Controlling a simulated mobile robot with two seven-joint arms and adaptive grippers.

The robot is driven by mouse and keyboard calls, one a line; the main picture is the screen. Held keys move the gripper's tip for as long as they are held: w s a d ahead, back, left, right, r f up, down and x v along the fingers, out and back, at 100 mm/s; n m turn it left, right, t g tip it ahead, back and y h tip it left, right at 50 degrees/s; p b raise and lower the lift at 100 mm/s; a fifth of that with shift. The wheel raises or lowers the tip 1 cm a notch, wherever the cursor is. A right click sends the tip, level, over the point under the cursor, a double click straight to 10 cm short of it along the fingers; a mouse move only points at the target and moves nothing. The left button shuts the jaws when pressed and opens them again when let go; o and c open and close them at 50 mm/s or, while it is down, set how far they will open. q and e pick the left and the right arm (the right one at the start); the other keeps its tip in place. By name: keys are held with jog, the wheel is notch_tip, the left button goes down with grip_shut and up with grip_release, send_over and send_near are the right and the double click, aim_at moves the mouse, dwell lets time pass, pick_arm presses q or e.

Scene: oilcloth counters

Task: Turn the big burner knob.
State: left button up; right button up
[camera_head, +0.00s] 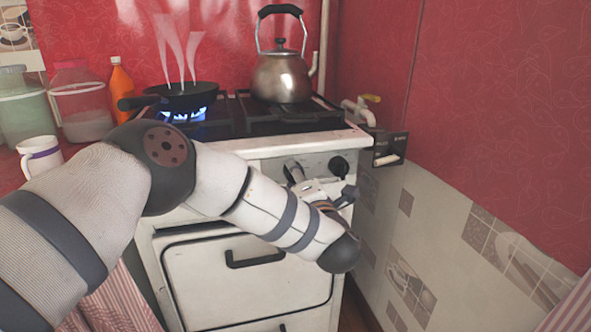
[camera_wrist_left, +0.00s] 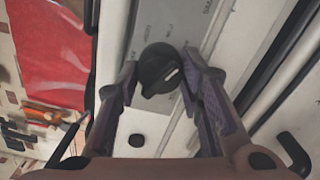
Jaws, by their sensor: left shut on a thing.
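A round black knob (camera_wrist_left: 158,68) with a white mark sits between the fingers of my left gripper (camera_wrist_left: 158,80) in the left wrist view. The gripper is shut on it at the stove's front panel. In the head view my left arm reaches across the stove (camera_head: 245,265), with the left gripper (camera_head: 318,180) at the upper right of the front. A black knob (camera_head: 338,167) shows there beside the fingers; I cannot tell from this view whether it is the held one. The arm hides part of the panel. My right gripper is not in view.
A black pan (camera_head: 185,97) steams over a lit blue flame (camera_head: 185,115). A metal kettle (camera_head: 282,77) stands at the back right of the stove. A mug (camera_head: 40,156), jars (camera_head: 82,100) and an orange bottle (camera_head: 121,88) stand left. A tiled wall (camera_head: 430,240) bounds the right side.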

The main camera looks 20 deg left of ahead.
pick_arm(q)
jog(key=shift+m+p, duration=0.85)
jog(key=shift+m, duration=0.65)
jog(key=o, duration=1.2)
